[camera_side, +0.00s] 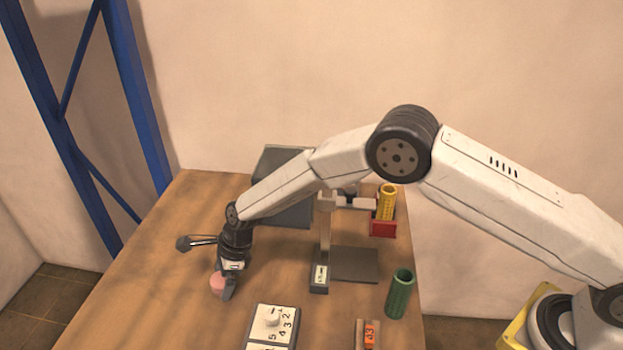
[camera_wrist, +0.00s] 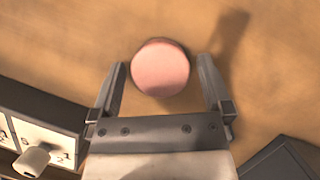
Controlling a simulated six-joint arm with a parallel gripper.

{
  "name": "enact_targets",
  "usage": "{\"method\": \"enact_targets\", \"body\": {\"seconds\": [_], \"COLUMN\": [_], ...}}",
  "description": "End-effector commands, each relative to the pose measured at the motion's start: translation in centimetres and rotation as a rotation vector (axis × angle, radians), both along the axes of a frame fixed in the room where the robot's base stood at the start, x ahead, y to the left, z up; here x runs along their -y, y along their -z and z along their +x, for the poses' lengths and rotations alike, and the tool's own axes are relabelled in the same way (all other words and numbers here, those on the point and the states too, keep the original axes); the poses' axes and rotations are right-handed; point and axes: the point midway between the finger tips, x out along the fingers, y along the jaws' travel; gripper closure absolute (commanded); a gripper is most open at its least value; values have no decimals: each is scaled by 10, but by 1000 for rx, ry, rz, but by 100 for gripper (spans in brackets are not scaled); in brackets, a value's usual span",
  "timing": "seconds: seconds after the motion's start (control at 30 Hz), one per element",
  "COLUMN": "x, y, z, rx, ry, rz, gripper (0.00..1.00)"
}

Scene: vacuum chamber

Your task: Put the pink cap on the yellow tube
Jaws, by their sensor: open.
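The pink cap (camera_side: 217,284) is on the wooden table at the left, at the tip of my gripper (camera_side: 225,288). In the wrist view the round pink cap (camera_wrist: 160,72) lies between and slightly beyond the two fingertips of my open gripper (camera_wrist: 162,75), with a gap on each side. The yellow tube (camera_side: 386,202) stands upright in a red holder (camera_side: 383,229) at the back right of the table, well away from my gripper. Its lower part is hidden by the holder.
A green tube (camera_side: 399,293) stands at the right. A dial box (camera_side: 270,325) with numbers is near the front, and an orange display (camera_side: 369,335) is right of it. A grey stand (camera_side: 321,265) with an arm and a dark plate are mid-table, between cap and yellow tube.

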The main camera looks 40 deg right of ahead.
Motion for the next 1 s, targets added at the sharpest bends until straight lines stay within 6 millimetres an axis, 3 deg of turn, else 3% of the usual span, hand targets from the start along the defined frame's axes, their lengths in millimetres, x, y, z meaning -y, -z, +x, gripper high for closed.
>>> {"method": "enact_targets", "body": {"seconds": [0.13, 0.3, 0.37, 0.4, 0.77, 1.0], "x": [0, 0, 0, 0, 0, 0], "y": [0, 0, 0, 0, -3, -22], "z": [0, 0, 0, 0, 0, 1], "rx": [0, 0, 0, 0, 0, 0], "ry": [0, 0, 0, 0, 0, 0], "rz": [0, 0, 0, 0, 0, 1], "gripper": [3, 57, 76, 81, 81, 81]}}
